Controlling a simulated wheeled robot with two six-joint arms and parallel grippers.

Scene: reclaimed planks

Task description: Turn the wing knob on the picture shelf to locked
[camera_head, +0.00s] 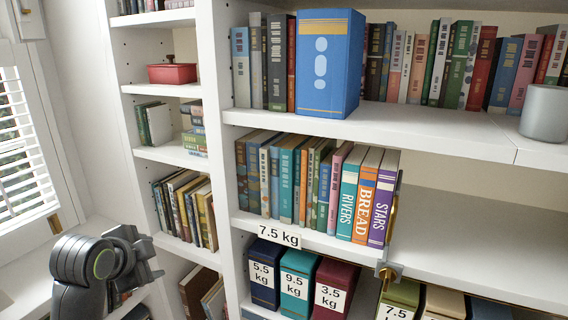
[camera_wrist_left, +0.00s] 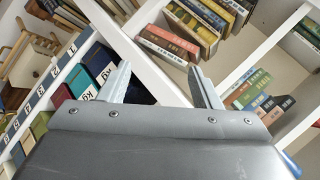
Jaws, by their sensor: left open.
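A small brass knob (camera_head: 390,271) on a pale plate sits at the front edge of the middle shelf, below the book marked STARS. It looks like the wing knob, but it is too small to tell which way its wings point. My left gripper (camera_head: 148,258) is at the lower left, well apart from the knob, in front of the narrow left bookcase. Its two fingers (camera_wrist_left: 159,72) are spread with nothing between them in the left wrist view. I cannot make out the knob clearly in that view. My right gripper is not in view.
A 7.5 kg label (camera_head: 279,236) is on the shelf edge, above several weight-marked boxes (camera_head: 299,276). Books marked RIVERS, BREAD (camera_head: 365,200) and STARS stand beside a brass upright (camera_head: 395,205). The shelf right of it (camera_head: 470,240) is bare. A window (camera_head: 22,150) is at far left.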

